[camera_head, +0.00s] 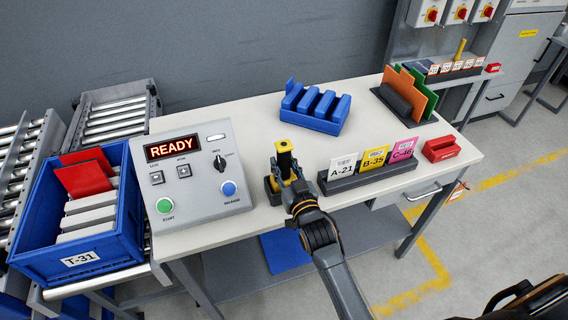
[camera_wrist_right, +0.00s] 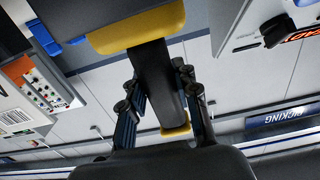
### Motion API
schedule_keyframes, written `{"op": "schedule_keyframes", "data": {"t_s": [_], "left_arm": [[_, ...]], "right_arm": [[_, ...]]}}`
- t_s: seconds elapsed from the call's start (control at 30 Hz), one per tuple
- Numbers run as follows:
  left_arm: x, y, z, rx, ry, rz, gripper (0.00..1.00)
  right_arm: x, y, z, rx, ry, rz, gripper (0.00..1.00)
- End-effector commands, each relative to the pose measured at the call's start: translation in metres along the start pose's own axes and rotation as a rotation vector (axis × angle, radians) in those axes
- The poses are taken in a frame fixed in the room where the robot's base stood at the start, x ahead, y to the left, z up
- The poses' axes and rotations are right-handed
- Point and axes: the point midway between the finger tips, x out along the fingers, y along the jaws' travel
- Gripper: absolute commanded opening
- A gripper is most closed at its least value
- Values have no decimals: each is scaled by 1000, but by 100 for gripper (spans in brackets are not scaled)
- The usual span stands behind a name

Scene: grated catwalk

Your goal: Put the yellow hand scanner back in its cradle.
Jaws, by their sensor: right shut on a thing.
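The yellow hand scanner (camera_head: 284,147), yellow with a black handle, is upright near the front edge of the pale table. My right gripper (camera_head: 291,186) is shut on its handle. In the right wrist view the black handle (camera_wrist_right: 156,75) runs between the two fingers (camera_wrist_right: 162,100), with yellow at both ends. A small dark block (camera_head: 271,190), which looks like the cradle, sits on the table just behind and left of the gripper, partly hidden. I cannot tell whether the scanner touches it. My left gripper is not in view.
A grey control panel (camera_head: 195,175) reading READY stands left. A card rack (camera_head: 368,179) with labelled cards stands close on the right. A blue holder (camera_head: 315,108) is behind, a red block (camera_head: 441,148) at the right edge. A blue crate (camera_head: 128,235) stands far left.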

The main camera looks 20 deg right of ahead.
Motion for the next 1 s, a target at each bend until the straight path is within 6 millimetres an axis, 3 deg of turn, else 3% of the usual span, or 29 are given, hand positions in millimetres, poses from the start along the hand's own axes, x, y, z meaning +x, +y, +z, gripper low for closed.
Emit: {"op": "schedule_keyframes", "data": {"t_s": [0.37, 0.4, 0.5, 0.73, 0.83, 1.0], "left_arm": [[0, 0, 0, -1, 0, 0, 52], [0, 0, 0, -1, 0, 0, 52], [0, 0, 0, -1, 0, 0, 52], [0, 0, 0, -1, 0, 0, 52], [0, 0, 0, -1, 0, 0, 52], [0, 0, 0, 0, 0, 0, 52]], "right_arm": [[0, 0, -1, 0, 2, 0, 0], [0, 0, -1, 0, 3, 0, 37], [0, 0, -1, 0, 2, 0, 57], [0, 0, 0, 0, 1, 0, 57], [0, 0, 0, 0, -1, 0, 76], [0, 0, 0, 0, 0, 0, 76]]}}
